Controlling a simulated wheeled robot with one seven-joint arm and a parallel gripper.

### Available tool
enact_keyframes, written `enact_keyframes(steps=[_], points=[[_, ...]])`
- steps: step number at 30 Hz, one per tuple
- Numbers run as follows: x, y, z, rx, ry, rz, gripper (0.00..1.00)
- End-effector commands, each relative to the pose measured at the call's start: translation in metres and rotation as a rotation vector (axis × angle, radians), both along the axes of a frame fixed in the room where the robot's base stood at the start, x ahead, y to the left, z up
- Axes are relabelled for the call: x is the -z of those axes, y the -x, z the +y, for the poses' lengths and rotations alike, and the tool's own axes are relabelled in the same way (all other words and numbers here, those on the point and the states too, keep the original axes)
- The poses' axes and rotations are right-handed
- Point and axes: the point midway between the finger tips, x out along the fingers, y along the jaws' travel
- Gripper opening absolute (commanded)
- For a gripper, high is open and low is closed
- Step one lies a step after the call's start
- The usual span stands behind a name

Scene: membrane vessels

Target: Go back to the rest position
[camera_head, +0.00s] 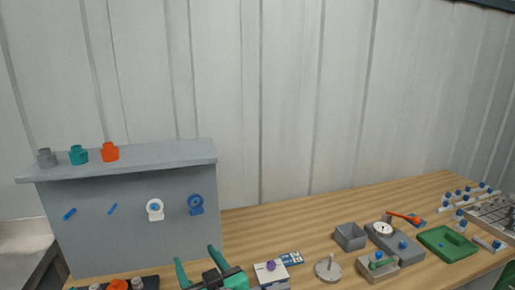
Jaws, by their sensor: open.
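My gripper (195,256) shows at the bottom edge, left of centre. Its two green fingers point up and stand apart, with nothing between them. It is in front of the grey panel (130,240) and over the wooden bench (240,232). Most of my arm is outside the picture.
Grey, teal and orange caps stand on the panel's shelf (180,152). A grey bin (350,236), a gauge block (395,243) and a green tray (447,244) stand further right. The bench behind them is clear.

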Motion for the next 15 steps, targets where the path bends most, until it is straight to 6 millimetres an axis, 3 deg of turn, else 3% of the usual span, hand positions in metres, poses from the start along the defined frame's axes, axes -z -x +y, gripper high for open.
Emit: enact_keyframes(steps=[15], points=[[0.052, 0.006, -0.014, 0.074, -0.068, 0.032, 0.57]])
